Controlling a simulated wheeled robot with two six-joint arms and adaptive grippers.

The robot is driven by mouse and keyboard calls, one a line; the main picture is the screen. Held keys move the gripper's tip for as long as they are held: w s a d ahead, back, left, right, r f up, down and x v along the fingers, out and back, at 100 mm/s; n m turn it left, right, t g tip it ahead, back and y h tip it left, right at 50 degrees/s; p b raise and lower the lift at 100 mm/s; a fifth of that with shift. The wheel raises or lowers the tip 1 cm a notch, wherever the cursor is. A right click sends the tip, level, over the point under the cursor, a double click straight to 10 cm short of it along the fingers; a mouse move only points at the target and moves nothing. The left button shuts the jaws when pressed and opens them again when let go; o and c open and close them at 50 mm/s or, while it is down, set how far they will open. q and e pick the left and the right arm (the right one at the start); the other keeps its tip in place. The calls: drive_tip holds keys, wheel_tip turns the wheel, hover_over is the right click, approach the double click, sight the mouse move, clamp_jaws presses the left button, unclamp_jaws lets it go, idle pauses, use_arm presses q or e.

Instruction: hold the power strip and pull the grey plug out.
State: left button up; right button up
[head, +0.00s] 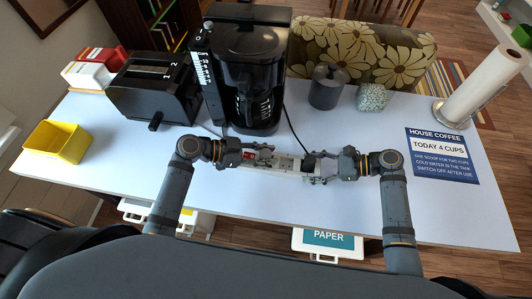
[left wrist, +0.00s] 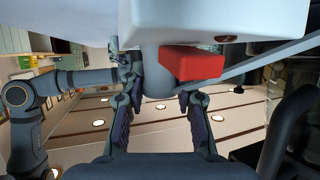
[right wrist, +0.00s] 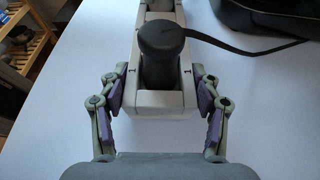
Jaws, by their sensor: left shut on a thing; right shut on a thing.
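The white power strip (head: 284,164) lies on the table between my two grippers. My right gripper (head: 322,166) is shut on its right end; in the right wrist view the fingers flank the strip (right wrist: 160,106). My left gripper (head: 262,157) is over the left part of the strip. In the left wrist view, which is upside down, its fingers close on a light grey cylinder, seemingly the grey plug (left wrist: 157,72), which meets the white strip (left wrist: 200,18). A red switch (left wrist: 192,63) is beside it. A dark plug (right wrist: 160,50) with a black cable stands in the strip's right end.
The coffee maker (head: 246,70) stands just behind the strip; the black cable runs towards it. A black toaster (head: 155,88) and yellow bin (head: 57,142) are to the left. A grey canister (head: 328,88) and coffee sign (head: 441,155) are to the right. The table's front edge is close.

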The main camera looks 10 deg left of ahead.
sight(266, 153)
use_arm(q)
clamp_jaws()
drive_tip(key=shift+r, duration=0.15)
drive_tip(key=shift+r, duration=1.45)
drive_tip(key=shift+r, duration=3)
drive_tip(key=shift+f, duration=0.1)
